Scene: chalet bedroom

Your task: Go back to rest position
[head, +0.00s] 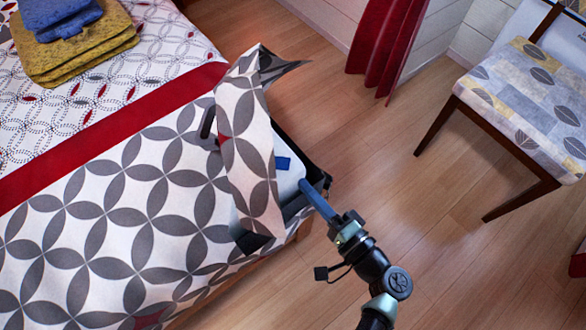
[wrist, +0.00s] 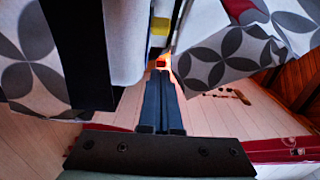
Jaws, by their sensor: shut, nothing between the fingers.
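My gripper (head: 304,186) reaches up from the lower right to the foot corner of the bed. Its two blue fingers lie side by side, shut and empty. The fingertips are close to a pale, dark-edged thing (head: 288,181) under a lifted flap of patterned cover (head: 250,150); I cannot tell whether they touch it. In the wrist view, the shut fingers (wrist: 162,82) point between hanging cloth on the left and the patterned cover (wrist: 225,55) on the right.
The bed (head: 110,190) with its grey-and-white cover fills the left. Folded yellow and blue cloths (head: 75,45) lie on it. A cushioned chair (head: 525,90) stands at the right, and a red curtain (head: 385,45) hangs at the back. Wooden floor (head: 440,220) is clear between bed and chair.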

